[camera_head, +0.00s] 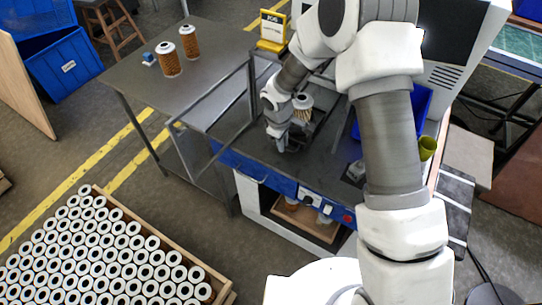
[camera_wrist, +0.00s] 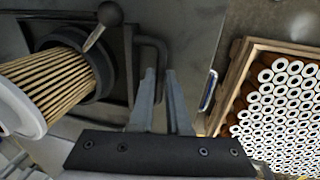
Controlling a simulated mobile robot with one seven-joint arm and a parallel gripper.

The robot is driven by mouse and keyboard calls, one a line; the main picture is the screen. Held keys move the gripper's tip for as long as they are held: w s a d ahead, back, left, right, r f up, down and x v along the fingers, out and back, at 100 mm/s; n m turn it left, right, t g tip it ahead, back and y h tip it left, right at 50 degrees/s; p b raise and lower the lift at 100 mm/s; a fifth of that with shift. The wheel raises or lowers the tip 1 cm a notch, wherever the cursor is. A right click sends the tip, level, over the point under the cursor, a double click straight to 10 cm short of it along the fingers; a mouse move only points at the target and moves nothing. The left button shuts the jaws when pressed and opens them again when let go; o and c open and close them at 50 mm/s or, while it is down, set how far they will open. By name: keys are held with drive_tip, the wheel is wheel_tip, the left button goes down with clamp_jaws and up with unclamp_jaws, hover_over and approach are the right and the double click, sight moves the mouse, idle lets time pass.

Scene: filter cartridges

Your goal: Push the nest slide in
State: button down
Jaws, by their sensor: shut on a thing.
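The nest slide (camera_wrist: 122,62) is a dark plate with a black round nest, in the left half of the wrist view. A pleated filter cartridge (camera_wrist: 48,88) with a white end cap sits in the nest; in the head view the cartridge (camera_head: 303,102) shows partly behind my wrist. A dark loop handle (camera_wrist: 163,50) stands at the slide's edge. My gripper (camera_wrist: 160,74) is shut on this handle, with its fingers close together. In the head view my gripper (camera_head: 282,143) is low over the bench's front part; the handle is hidden there.
A ball-knobbed lever (camera_wrist: 108,16) stands beside the nest. A wooden crate (camera_head: 218,283) full of white-capped cartridges is on the floor at left. Two cartridges (camera_head: 170,60) stand on a grey side table (camera_head: 205,85). A yellow-green cup (camera_head: 427,148) is right of my arm.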

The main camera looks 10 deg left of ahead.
drive_tip(key=shift+w+d, duration=0.25)
drive_tip(key=shift+w, duration=0.5)
drive_tip(key=c, duration=0.9)
unclamp_jaws()
drive_tip(key=s+r, duration=0.1)
drive_tip(key=r, duration=0.4)
drive_tip(key=s+r, duration=0.1)
drive_tip(key=r, duration=0.5)
drive_tip(key=s+a+r, duration=0.1)
drive_tip(key=r, duration=0.5)
drive_tip(key=shift+a+r, duration=0.1)
